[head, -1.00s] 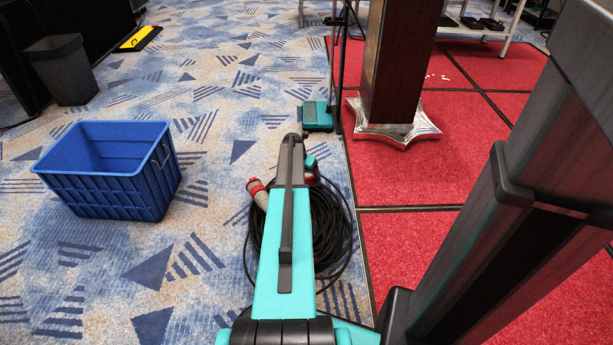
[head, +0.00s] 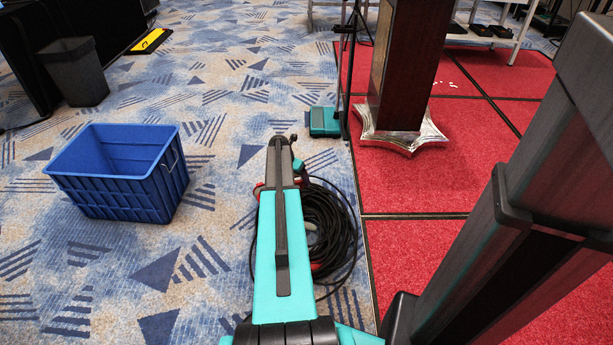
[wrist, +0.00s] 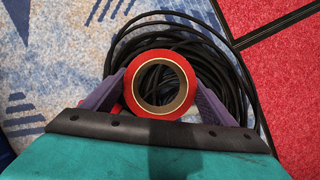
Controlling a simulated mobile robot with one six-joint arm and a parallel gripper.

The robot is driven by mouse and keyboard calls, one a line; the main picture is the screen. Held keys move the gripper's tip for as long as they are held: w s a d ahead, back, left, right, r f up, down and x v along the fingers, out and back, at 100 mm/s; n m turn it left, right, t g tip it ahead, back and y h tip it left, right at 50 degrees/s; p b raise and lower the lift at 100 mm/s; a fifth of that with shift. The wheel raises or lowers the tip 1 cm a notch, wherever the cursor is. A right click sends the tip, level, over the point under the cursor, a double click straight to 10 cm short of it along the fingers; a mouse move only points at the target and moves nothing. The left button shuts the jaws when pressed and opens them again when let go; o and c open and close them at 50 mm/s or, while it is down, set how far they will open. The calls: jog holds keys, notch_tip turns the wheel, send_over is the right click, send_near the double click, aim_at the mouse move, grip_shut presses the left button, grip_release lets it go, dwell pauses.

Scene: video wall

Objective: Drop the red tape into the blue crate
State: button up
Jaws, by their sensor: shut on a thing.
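The red tape (wrist: 135,92) is a red roll with a tan core, seen in the wrist view between the two fingers of my gripper (wrist: 160,92). My gripper is shut on it and holds it in front of a coil of black cable. In the head view my arm hides the gripper and the tape. The blue crate (head: 115,197) stands upright on the patterned carpet at the left, apart from my arm. Its open top faces up, and the part of the inside that shows is empty.
The black cable coil (head: 333,232) lies on the floor beside my arm. A dark lectern (head: 408,65) with a silver base stands on red carpet at the right. A dark bin (head: 75,72) stands behind the crate. Carpet between arm and crate is clear.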

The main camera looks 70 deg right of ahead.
jog(key=w+a+r+m+p, duration=0.1)
jog(key=w+a+r+p, duration=0.3)
jog(key=w+a+r, duration=0.45)
jog(key=w+a+r+p, duration=0.55)
jog(key=w+a, duration=0.35)
jog(key=a, duration=0.5)
jog(key=w+a+r+m+p, duration=0.1)
jog(key=w+a+r+p, duration=0.3)
jog(key=w+a+r, duration=0.6)
jog(key=a+r+m+p, duration=0.1)
jog(key=a+r+p, duration=0.3)
jog(key=a, duration=1)
jog(key=a+r+g+p, duration=0.1)
jog(key=a+r+p, duration=0.4)
jog(key=a+r, duration=0.5)
jog(key=a+r+m+p, duration=0.1)
jog(key=a+r+p, duration=0.4)
jog(key=a, duration=1.4)
notch_tip(320, 180, up, 3)
jog(key=shift+s+f+m+g, duration=0.2)
jog(key=shift+s+m+g, duration=0.1)
jog(key=shift+s+g, duration=0.1)
jog(key=shift+w+a+y, duration=0.1)
jog(key=shift+w+y, duration=0.05)
jog(key=shift+y, duration=0.15)
